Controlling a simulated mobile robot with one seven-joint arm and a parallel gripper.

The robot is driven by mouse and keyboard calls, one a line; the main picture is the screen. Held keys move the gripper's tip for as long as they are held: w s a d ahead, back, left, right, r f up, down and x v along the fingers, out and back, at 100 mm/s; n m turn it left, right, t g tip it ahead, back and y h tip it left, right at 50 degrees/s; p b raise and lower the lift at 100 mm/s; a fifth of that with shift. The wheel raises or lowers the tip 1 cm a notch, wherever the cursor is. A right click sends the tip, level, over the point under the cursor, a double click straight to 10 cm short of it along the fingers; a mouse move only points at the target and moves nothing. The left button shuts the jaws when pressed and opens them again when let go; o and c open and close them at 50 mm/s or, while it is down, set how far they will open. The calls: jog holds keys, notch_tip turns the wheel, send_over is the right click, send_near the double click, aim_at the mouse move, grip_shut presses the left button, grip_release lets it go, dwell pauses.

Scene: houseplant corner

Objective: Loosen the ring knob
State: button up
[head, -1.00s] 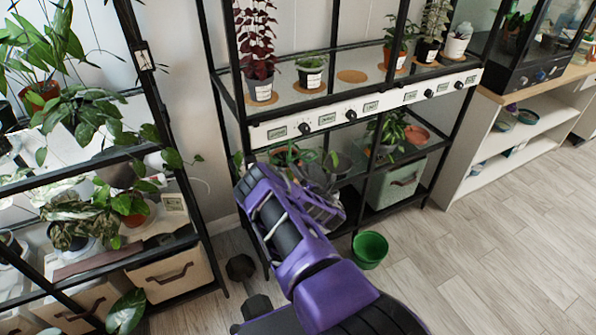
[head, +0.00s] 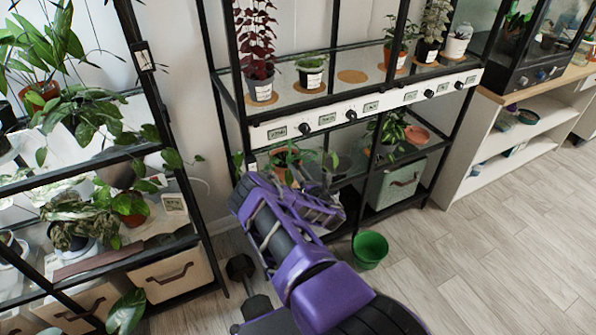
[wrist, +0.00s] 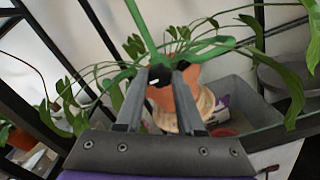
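The ring knob (wrist: 158,88) is a small dark piece with a white mark in the wrist view. It sits at the green upright stake and green ring bar (wrist: 214,50) of a plant in a terracotta pot (wrist: 190,75). The arm hides my fingers and the knob there.
A shelf rail with several black dials (head: 351,114) runs above my arm. Black rack posts (head: 233,95) stand close by. A green bucket (head: 370,249) stands on the floor. The floor at right is clear.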

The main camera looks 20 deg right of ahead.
jog(key=o, duration=0.4)
jog(key=shift+o, duration=0.2)
jog(key=s+p, duration=0.2)
jog(key=s, duration=1.5)
jog(key=shift+s+d, duration=0.25)
jog(key=shift+d, duration=0.05)
